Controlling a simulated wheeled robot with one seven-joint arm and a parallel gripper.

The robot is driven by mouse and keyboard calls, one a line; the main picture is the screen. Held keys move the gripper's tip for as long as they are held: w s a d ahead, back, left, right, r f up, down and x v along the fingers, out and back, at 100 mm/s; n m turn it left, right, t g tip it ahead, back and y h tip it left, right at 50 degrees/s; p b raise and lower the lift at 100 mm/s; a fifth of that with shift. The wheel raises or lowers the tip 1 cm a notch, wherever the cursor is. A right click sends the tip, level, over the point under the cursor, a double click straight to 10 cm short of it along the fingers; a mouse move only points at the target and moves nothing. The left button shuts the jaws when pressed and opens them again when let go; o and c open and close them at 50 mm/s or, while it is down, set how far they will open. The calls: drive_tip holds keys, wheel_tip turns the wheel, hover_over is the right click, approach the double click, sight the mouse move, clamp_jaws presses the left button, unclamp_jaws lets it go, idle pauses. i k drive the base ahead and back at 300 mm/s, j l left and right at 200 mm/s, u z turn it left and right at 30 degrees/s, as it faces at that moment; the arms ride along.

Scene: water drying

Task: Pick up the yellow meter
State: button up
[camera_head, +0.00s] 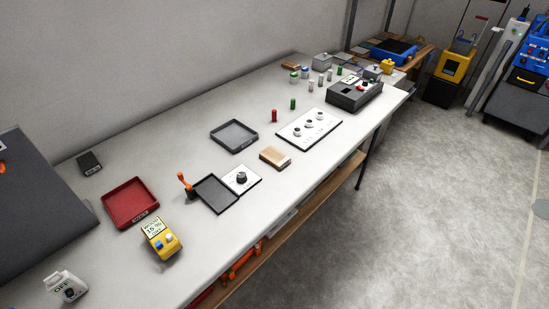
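The yellow meter (161,239) lies on the white table (190,278) at the lower left, near the table's front edge. It has a pale screen with dark text, and a blue and a white knob or button below the screen. Nothing covers it. It sits just right of and in front of a red tray (131,203), apart from it. My gripper is not in view.
A dark tray (215,194) with an orange-handled tool (185,184) stands right of the meter. A white device (66,286) is at lower left. A grey tray (234,135) and wood block (274,157) lie farther back. Bare tabletop surrounds the meter's front.

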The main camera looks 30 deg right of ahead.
sight(156, 230)
drive_tip(key=i+l, duration=0.35)
drive_tip(key=i+l+u, duration=0.15)
drive_tip(key=u, duration=0.15)
drive_tip(key=i+l+u, duration=0.1)
drive_tip(key=l+u, duration=0.2)
drive_tip(key=i+l+u, duration=0.1)
drive_tip(key=l+u, duration=0.25)
drive_tip(key=u, duration=1.3)
